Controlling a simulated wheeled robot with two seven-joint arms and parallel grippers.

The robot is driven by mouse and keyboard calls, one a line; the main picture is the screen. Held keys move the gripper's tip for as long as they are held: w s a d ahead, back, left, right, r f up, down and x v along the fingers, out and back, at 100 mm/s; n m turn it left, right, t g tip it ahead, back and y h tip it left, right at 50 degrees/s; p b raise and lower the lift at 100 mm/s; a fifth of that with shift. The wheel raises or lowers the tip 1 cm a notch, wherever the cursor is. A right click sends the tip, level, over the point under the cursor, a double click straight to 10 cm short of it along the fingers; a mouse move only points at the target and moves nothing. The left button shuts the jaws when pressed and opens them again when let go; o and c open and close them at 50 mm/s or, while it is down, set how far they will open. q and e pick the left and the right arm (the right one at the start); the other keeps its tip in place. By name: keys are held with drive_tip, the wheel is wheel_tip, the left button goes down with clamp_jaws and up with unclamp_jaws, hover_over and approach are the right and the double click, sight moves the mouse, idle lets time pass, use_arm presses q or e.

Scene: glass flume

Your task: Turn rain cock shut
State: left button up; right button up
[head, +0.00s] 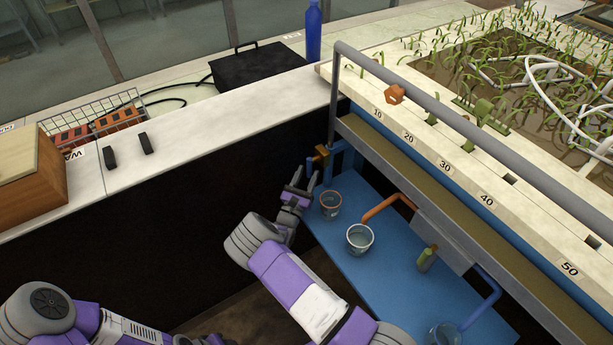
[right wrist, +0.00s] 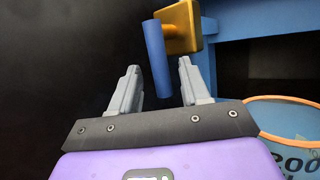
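A cock with a yellow square body (head: 320,155) sits at the left end of the flume frame, above the blue shelf. In the right wrist view its yellow body (right wrist: 180,26) carries a blue lever (right wrist: 157,58) that hangs down, slightly tilted. No label naming it as the rain cock is legible. My right gripper (head: 304,178) is just below and left of the cock. In the right wrist view my right gripper (right wrist: 159,78) is open, with the lever's lower end between its fingertips in the picture; gaps show on both sides. My left gripper is not in view.
An orange-rimmed cup (head: 330,205) stands close right of my right gripper, with another cup (head: 360,238) beyond it on the blue shelf (head: 385,275). An orange knob (head: 395,93) sits by the grey rail (head: 460,118). A white-topped ledge (head: 215,130) runs along the left.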

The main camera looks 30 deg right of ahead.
drive_tip(key=p+v, duration=0.1)
drive_tip(key=v, duration=0.5)
drive_tip(key=shift+s+a, duration=0.2)
drive_tip(key=shift+a, duration=0.1)
drive_tip(key=shift+s+a+f, duration=0.25)
drive_tip(key=shift+s+a, duration=0.05)
drive_tip(key=shift+f, duration=0.1)
